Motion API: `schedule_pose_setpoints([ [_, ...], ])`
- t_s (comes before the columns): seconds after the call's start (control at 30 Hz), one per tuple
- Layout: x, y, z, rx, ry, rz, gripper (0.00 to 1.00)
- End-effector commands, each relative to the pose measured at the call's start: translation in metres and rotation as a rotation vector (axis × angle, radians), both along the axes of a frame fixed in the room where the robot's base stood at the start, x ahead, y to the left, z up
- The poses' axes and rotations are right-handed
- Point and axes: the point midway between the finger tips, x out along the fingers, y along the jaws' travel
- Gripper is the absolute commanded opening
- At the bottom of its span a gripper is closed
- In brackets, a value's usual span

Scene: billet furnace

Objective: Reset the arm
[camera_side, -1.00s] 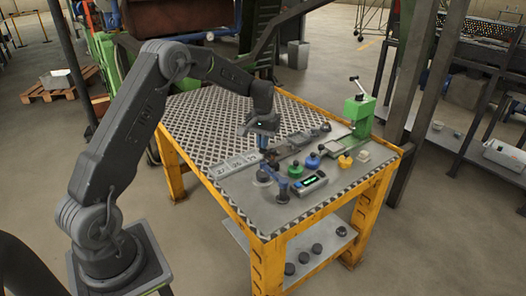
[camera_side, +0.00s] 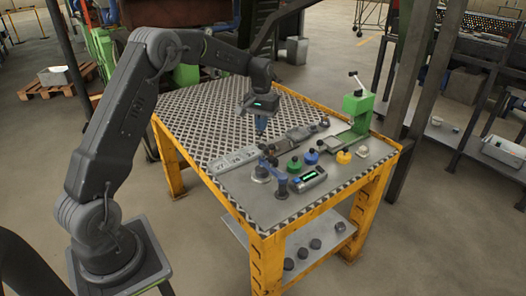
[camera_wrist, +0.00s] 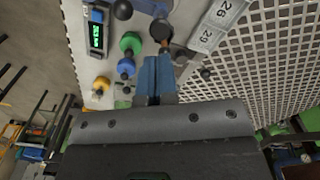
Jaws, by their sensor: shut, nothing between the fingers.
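My gripper (camera_side: 261,124) is shut and empty, pointing down above the workbench (camera_side: 215,126). In the wrist view its blue fingers (camera_wrist: 155,80) are together, with nothing between them.
On the bench stand a blue-armed stand (camera_side: 262,173), a meter with a green display (camera_side: 308,180), green (camera_side: 294,164), blue (camera_side: 311,157) and yellow (camera_side: 343,157) knobs, and a green press (camera_side: 357,108). The perforated left part of the bench is clear. Dark pucks (camera_side: 315,243) lie on the lower shelf.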

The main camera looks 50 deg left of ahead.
Motion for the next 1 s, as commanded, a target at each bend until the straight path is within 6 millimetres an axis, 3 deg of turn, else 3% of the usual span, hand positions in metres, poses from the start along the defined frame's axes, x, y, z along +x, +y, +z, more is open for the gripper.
schedule_pose_setpoints([
  [0.13, -0.008, -0.017, 0.025, 0.013, -0.03, -0.031, 0.0],
  [0.27, -0.031, -0.05, 0.065, 0.033, -0.083, -0.09, 0.0],
  [0.4, -0.068, -0.089, 0.105, 0.055, -0.147, -0.165, 0.0],
  [0.6, -0.131, -0.137, 0.141, 0.083, -0.244, -0.269, 0.0],
  [0.8, -0.202, -0.175, 0.154, 0.106, -0.342, -0.372, 0.0],
  [1.0, -0.263, -0.198, 0.144, 0.121, -0.428, -0.46, 0.0],
])
